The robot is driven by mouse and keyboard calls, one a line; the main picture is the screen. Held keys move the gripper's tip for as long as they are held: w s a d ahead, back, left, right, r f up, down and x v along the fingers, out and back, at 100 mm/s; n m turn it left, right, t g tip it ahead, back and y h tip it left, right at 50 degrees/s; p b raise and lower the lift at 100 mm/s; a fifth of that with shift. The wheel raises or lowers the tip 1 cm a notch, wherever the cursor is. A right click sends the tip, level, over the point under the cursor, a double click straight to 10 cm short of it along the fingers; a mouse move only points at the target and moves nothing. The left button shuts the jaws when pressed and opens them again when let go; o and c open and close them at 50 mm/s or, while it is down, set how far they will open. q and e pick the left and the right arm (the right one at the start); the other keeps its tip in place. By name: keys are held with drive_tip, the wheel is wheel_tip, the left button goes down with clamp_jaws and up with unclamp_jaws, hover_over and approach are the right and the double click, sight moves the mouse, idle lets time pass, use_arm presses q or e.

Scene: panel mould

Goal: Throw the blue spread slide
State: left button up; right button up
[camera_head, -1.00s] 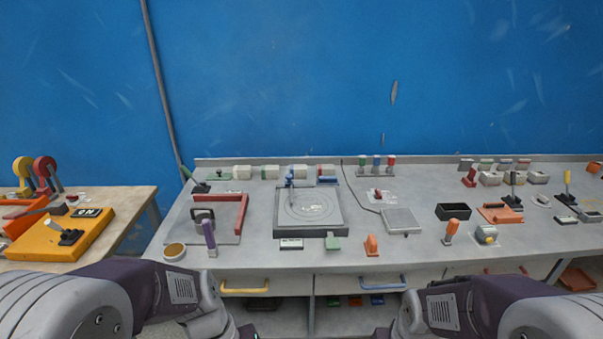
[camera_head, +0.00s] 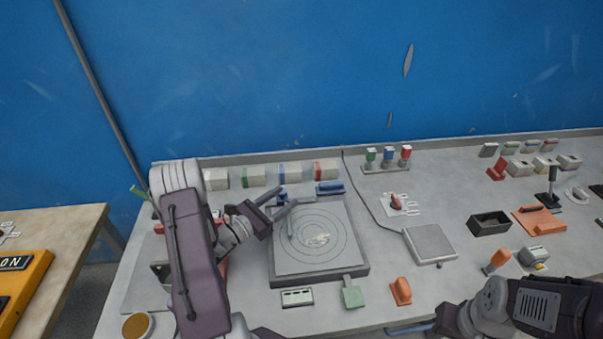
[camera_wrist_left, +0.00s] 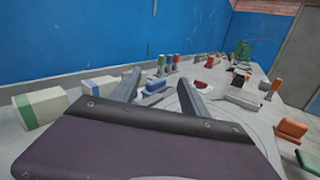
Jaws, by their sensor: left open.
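A blue piece (camera_head: 329,188) lies on the bench just behind the right back corner of the square plate with rings (camera_head: 300,270). I take it for the blue spread slide. A smaller blue part shows at the plate's back edge, partly hidden by my fingers. My left gripper (camera_head: 290,196) is open and empty over the plate's back left, left of the blue piece. In the left wrist view a blue piece (camera_wrist_left: 154,87) shows beyond and between the two fingers (camera_wrist_left: 160,76), apart from them.
White blocks with coloured bands (camera_head: 254,176) line the back left. Green, blue and red-topped posts (camera_head: 388,158) stand right of the blue piece. A red switch (camera_head: 396,201), a grey box (camera_head: 429,243) and an orange knob (camera_head: 401,291) lie right of the plate.

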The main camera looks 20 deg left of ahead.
use_arm(q)
drive_tip(key=a+f, duration=0.1)
drive_tip(key=s+a+f+n+y, duration=0.1)
drive_tip(key=a, duration=0.1)
drive_tip(key=a+f+n+y, duration=0.1)
drive_tip(key=shift+s+a+f, duration=0.25)
drive_tip(key=shift+a+f, duration=0.1)
drive_tip(key=shift+f, duration=0.05)
drive_tip(key=shift+n, duration=0.3)
drive_tip(key=x, duration=0.2)
drive_tip(key=p+x, duration=0.1)
drive_tip(key=x, duration=0.1)
drive_tip(key=p+x, duration=0.1)
drive_tip(key=x, duration=0.1)
drive_tip(key=shift+w+a+r, duration=0.15)
drive_tip(key=shift+w+r, duration=0.05)
drive_tip(key=shift+r, duration=0.2)
drive_tip(key=shift+w, duration=0.55)
drive_tip(key=shift+w+f, duration=0.1)
drive_tip(key=shift+w, duration=0.05)
use_arm(e)
wheel_tip(320, 180, up, 2)
drive_tip(key=shift+w+a+r, duration=0.1)
drive_tip(key=shift+a, duration=0.05)
use_arm(q)
clamp_jaws()
